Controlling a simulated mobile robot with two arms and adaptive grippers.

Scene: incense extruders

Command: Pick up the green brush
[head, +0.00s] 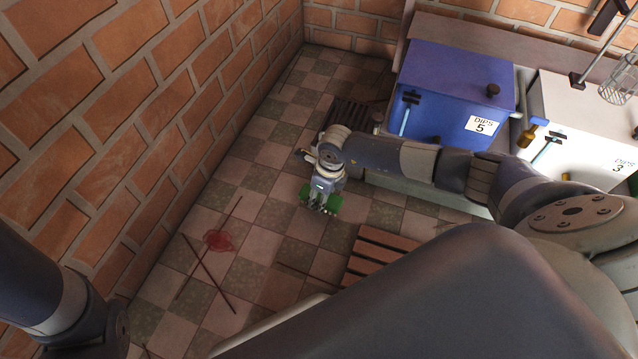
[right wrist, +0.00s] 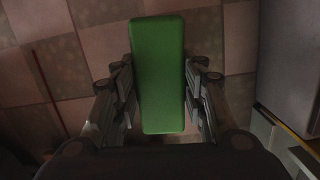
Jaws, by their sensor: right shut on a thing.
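The green brush (right wrist: 159,75) shows in the right wrist view as a long green block, its length running up the picture. My right gripper (right wrist: 160,92) has a finger on each side of the brush's middle and is shut on it. In the head view the right gripper (head: 319,204) points down over the tiled floor, and green ends of the brush (head: 335,203) stick out on both sides of it. Whether the brush touches the floor is unclear. Its underside is hidden. Only part of my left arm shows at the lower left; its gripper is out of view.
A blue box labelled "DIPS 5" (head: 452,75) and a white box labelled "DIPS 3" (head: 590,115) stand at the right. Thin sticks and a red stain (head: 218,241) lie on the floor. A slatted wooden pallet (head: 378,252) is near the gripper. A brick wall (head: 140,120) bounds the left.

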